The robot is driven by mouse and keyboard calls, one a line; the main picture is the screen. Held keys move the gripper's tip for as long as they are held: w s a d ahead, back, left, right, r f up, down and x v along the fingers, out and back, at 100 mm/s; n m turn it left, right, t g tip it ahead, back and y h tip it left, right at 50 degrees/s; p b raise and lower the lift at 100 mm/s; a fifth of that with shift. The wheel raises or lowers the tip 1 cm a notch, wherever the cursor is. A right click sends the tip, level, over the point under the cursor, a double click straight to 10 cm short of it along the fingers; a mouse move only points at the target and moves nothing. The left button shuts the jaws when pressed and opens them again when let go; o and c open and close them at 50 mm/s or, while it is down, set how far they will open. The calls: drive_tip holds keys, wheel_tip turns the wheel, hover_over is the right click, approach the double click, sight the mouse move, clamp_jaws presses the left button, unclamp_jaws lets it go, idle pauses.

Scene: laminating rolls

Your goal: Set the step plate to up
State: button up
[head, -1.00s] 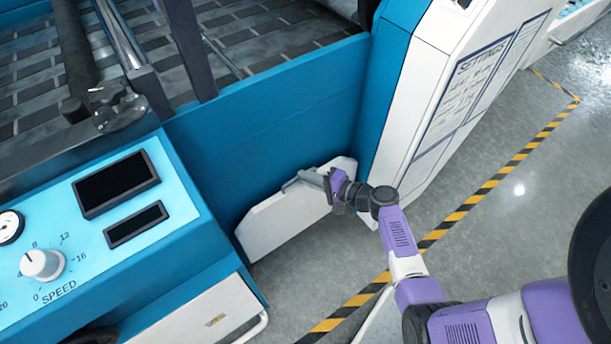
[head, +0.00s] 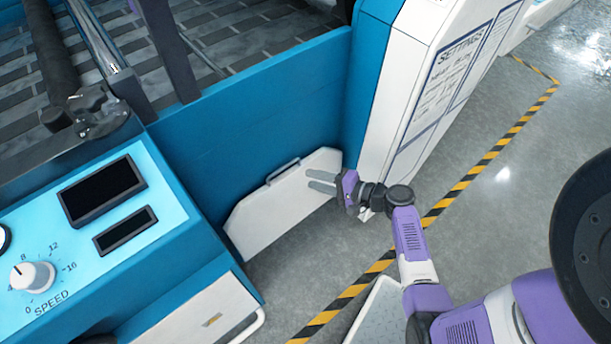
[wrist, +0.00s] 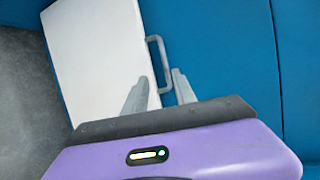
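The step plate (head: 275,208) is a white panel with cut corners. It stands raised against the lower blue side of the machine, with a grey handle (head: 283,172) on its upper edge. My gripper (head: 310,180) is at the right end of the plate, apart from the handle, with its two grey fingers spread and empty. In the wrist view the plate (wrist: 95,60) lies to the left and the handle (wrist: 162,60) shows ahead, between the lines of the open fingers (wrist: 160,75). The plate's lower hinge side is not clearly visible.
A white and blue cabinet (head: 425,100) with a settings sheet stands right of the plate, close to my gripper. A control panel with a speed knob (head: 32,276) is at the left. Open grey floor with a yellow-black stripe (head: 470,185) lies to the right.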

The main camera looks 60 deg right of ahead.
drive_tip(key=shift+s+r, duration=0.1)
drive_tip(key=shift+s, duration=0.25)
idle(0.3)
